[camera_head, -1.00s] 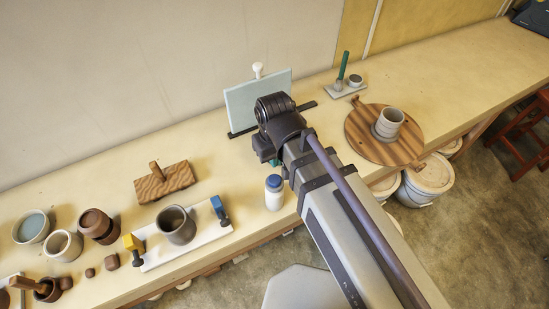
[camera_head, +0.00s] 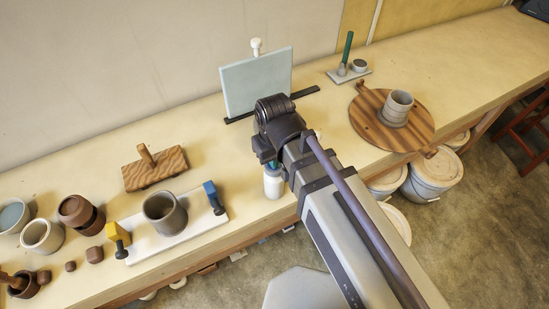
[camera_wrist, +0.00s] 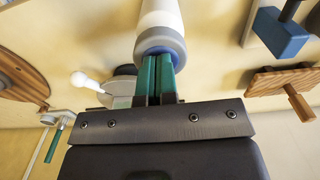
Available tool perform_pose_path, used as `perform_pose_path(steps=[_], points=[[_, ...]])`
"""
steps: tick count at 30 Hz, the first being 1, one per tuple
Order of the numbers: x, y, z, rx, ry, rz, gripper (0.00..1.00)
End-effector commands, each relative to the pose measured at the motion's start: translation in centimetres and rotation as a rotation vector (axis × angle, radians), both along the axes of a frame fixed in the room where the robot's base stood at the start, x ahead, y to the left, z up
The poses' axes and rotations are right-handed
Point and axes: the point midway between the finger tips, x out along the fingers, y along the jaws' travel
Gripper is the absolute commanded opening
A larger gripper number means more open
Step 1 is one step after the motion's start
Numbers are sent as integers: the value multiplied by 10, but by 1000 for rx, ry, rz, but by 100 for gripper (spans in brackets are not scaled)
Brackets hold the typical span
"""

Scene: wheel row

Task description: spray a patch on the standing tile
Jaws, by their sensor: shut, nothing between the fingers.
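The standing tile (camera_head: 256,82) is a pale blue upright panel in a dark stand at the back of the bench. A white bottle (camera_head: 273,184) stands upright in front of it, nearer the bench edge. In the wrist view the bottle (camera_wrist: 160,14) has a blue-grey cap (camera_wrist: 160,44). My gripper (camera_wrist: 157,60) has green fingers that are shut together with nothing between them. Their tips are at the capped end of the bottle; I cannot tell whether they touch it. In the head view my gripper (camera_head: 273,163) is over the bottle and hides its top.
A round wooden board (camera_head: 366,125) with a grey cup lies to the right. A white tray (camera_head: 190,231) with a grey pot and clamps lies to the left, near a wooden block with a handle (camera_head: 155,170). A white knob (camera_head: 256,45) shows above the tile.

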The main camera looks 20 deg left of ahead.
Motion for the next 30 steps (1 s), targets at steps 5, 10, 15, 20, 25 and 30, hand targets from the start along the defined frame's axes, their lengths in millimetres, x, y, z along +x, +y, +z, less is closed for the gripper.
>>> perform_pose_path(steps=[5, 10, 15, 20, 25, 30], points=[[-2, -1, -2, -2, 4, 0, 0], [-1, -1, 2, -1, 3, 0, 0], [-2, -3, 26, -2, 4, -3, 0], [-2, -5, 66, -3, 5, -5, 0], [-2, -5, 110, -3, 5, -5, 0], [-2, -5, 138, -3, 5, -5, 0]])
